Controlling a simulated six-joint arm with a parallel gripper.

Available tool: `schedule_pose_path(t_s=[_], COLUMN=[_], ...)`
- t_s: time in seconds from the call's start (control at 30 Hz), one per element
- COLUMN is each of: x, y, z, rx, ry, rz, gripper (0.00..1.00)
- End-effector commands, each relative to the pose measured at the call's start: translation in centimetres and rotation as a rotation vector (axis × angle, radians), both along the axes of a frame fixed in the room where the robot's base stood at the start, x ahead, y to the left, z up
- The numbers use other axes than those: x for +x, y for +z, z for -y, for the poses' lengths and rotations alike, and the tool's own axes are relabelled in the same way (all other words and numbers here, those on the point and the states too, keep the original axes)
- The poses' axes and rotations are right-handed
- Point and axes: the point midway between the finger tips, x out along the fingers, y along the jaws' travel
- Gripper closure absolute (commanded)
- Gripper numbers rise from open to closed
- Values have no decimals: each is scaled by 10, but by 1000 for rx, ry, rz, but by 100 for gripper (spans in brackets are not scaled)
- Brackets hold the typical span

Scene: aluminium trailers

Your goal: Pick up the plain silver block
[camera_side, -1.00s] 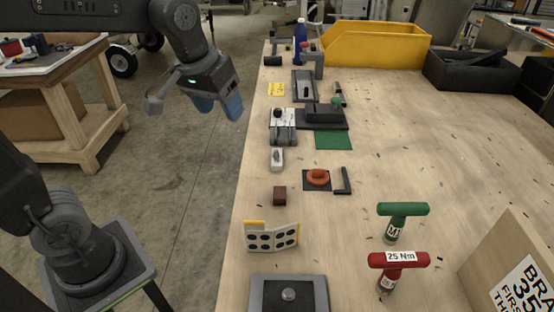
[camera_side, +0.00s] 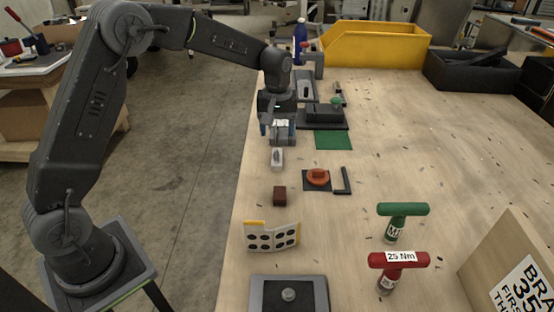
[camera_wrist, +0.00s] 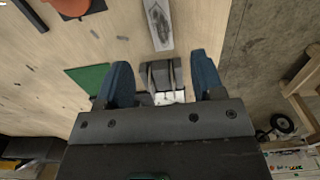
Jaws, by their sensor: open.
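My gripper (camera_side: 279,127) is over the left side of the bench, pointing down, with its blue fingers apart. In the wrist view its fingers (camera_wrist: 162,72) stand on either side of a grey piece with dark strips (camera_wrist: 160,73) and a bright silver part (camera_wrist: 169,97). The gripper body hides part of these. A small silver block (camera_side: 277,158) lies nearer the side camera; in the wrist view its top (camera_wrist: 158,24) carries a dark marking, beyond the fingertips. I cannot tell surely which silver piece is the plain block. Nothing is held.
A black block on a dark plate (camera_side: 322,115) and a green mat (camera_side: 333,140) are close on the right. An orange knob (camera_side: 318,177), brown cube (camera_side: 279,196) and punched card (camera_side: 271,237) are nearer the side camera.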

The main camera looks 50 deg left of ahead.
Motion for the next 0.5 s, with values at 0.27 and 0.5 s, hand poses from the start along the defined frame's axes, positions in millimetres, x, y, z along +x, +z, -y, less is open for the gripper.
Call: schedule_pose_path(t_s=[0.27, 0.5], x=[0, 0], y=[-37, -61], z=[0, -1], rx=[0, 0], ry=[-1, -1], rz=[0, -3], gripper=[38, 38])
